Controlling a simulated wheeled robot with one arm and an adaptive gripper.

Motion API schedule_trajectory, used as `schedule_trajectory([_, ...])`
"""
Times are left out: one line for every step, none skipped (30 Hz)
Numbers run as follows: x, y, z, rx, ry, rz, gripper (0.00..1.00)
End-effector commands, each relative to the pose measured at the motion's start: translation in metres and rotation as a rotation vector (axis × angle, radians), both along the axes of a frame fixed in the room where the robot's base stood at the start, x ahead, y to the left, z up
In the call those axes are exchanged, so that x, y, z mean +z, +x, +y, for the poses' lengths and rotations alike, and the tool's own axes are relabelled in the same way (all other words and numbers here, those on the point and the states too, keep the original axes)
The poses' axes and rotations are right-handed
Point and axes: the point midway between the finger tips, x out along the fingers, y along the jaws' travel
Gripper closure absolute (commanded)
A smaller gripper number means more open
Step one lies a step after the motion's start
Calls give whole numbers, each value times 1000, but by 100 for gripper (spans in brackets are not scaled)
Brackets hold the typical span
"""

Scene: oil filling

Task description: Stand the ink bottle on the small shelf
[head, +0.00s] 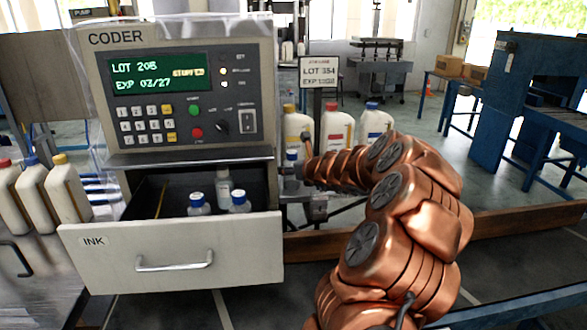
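A small bottle with a blue cap (291,156) is just right of the coder, at the end of my arm. My gripper (296,168) is beside this bottle, small and partly hidden by my wrist; I cannot tell whether its fingers close on the bottle. A narrow grey ledge (293,195), perhaps the small shelf, is at the coder's right side below the bottle. I cannot tell whether the bottle touches it.
The coder (94,75) stands above the drawer, its display lit. Larger bottles with yellow, red and blue caps stand behind my wrist (337,130) and at far left (65,190). A LOT 354 sign (319,71) rises behind. Blue machinery (510,90) is farther right.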

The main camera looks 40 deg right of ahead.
Motion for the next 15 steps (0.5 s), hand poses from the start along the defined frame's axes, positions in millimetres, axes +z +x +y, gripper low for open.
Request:
schedule_trajectory([0, 0, 0, 0, 0, 0, 35])
schedule_trajectory([0, 0, 0, 0, 0, 0, 35])
schedule_trajectory([0, 0, 0, 0, 0, 0, 35])
schedule_trajectory([0, 0, 0, 0, 0, 0, 35])
schedule_trajectory([0, 0, 0, 0, 0, 0, 35])
schedule_trajectory([1, 0, 0, 0, 0, 0, 35])
schedule_trajectory([2, 0, 0, 0, 0, 0, 35])
schedule_trajectory([3, 0, 0, 0, 0, 0, 35])
schedule_trajectory([5, 0, 0, -1, 0, 0, 35])
schedule_trajectory([5, -2, 0, 0, 1, -1, 35])
schedule_trajectory([6, -5, 1, -1, 2, -1, 35])
schedule_trajectory([7, -9, 2, -1, 2, 0, 35])
schedule_trajectory([8, -12, 3, 1, 2, 1, 35])
schedule_trajectory([10, -15, 4, 0, 2, 0, 35])
schedule_trajectory([12, -20, 5, -1, 2, 0, 35])
